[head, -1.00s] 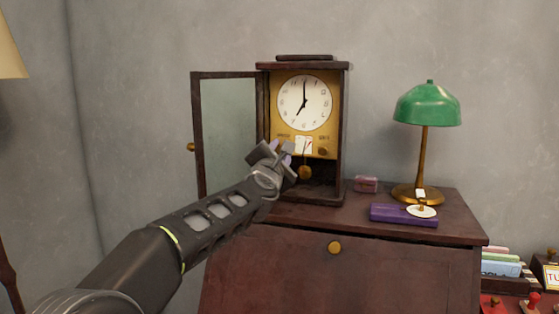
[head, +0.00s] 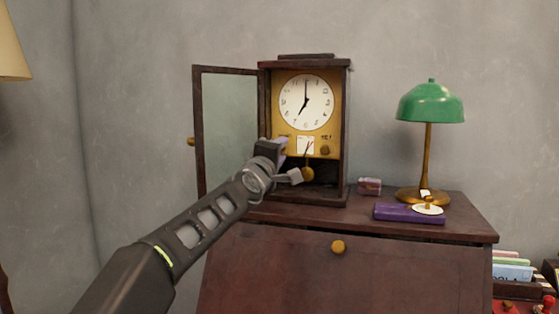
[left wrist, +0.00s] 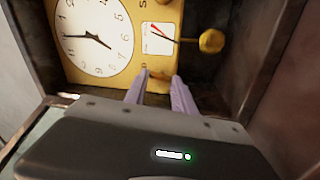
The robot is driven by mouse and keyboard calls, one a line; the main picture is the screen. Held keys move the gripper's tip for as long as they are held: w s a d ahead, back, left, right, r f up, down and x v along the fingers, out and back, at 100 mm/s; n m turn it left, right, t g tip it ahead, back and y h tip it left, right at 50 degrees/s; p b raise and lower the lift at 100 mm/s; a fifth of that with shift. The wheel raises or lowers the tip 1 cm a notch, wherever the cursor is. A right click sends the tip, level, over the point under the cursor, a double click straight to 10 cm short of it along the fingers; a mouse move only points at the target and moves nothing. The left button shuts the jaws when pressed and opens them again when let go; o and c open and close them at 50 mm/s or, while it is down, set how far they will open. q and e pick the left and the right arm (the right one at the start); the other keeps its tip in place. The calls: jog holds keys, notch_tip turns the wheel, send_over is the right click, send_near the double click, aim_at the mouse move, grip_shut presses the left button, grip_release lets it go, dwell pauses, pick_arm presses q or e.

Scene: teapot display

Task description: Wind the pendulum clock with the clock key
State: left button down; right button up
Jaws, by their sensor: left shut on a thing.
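The pendulum clock (head: 346,130) stands on the cabinet, its dark wooden case upright and its glass door (head: 230,130) swung open to the left. Its white dial (head: 306,102) and brass front plate show in both views, and the pendulum bob (left wrist: 211,41) hangs below. My left gripper (head: 283,147) reaches to the lower left of the plate. In the left wrist view its purple fingers (left wrist: 158,82) are shut on a small brass piece (left wrist: 160,75), seemingly the clock key, at the plate beside the small gauge (left wrist: 160,38). Most of the key is hidden, and I cannot tell how deep it sits.
The case walls stand close around my gripper.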

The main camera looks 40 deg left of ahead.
pick_arm(q)
jog(key=shift+s+a+m+b, duration=0.1)
jog(key=shift+a+m+b, duration=0.25)
jog(key=shift+m, duration=0.55)
jog(key=shift+d+r, duration=0.1)
jog(key=shift+d, duration=0.05)
jog(key=c, duration=1.3)
grip_release()
jog(key=v, duration=0.8)
jog(key=shift+s+b, duration=0.1)
jog(key=shift+b, duration=0.2)
